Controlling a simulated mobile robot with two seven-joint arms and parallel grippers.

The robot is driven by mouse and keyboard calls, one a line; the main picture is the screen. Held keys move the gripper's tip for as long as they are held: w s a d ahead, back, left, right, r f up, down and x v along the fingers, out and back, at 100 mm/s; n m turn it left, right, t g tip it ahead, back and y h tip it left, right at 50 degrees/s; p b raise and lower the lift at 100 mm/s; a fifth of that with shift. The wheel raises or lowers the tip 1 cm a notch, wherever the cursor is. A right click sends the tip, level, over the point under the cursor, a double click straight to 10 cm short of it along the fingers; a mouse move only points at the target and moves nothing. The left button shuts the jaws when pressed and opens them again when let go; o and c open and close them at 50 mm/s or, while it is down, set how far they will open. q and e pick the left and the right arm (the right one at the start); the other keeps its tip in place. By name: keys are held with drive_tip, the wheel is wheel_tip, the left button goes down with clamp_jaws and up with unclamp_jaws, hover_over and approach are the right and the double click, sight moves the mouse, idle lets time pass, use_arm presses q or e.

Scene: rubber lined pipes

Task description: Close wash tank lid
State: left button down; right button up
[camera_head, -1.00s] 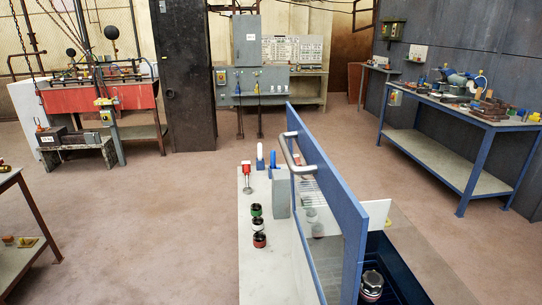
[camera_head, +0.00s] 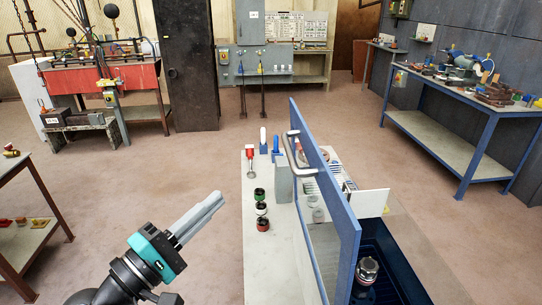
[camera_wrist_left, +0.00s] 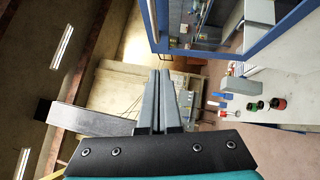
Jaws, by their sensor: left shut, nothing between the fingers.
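The wash tank lid (camera_head: 330,205) is a blue panel standing upright, seen nearly edge-on in the head view. A metal bar handle (camera_head: 291,152) is on its left face near the far top end. The dark blue wash tank (camera_head: 398,268) is open to the right of the lid. My left gripper (camera_head: 217,199) is shut and empty, left of the lid and the pale counter, pointing up and to the right. Its closed fingers (camera_wrist_left: 160,75) also show in the left wrist view, with blue framing above right. My right gripper is not in view.
The pale counter (camera_head: 268,270) left of the lid holds several small round pieces (camera_head: 261,209), a red-topped item (camera_head: 250,158) and a grey block (camera_head: 284,182). A metal cylinder (camera_head: 367,270) stands in the tank. Open floor lies to the left.

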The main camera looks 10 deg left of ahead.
use_arm(q)
drive_tip(key=w+d+r+p, duration=0.3)
drive_tip(key=w+d+p, duration=0.4)
drive_tip(key=w+d, duration=0.1)
drive_tip(key=shift+w+d+r, duration=0.35)
drive_tip(key=shift+w, duration=0.3)
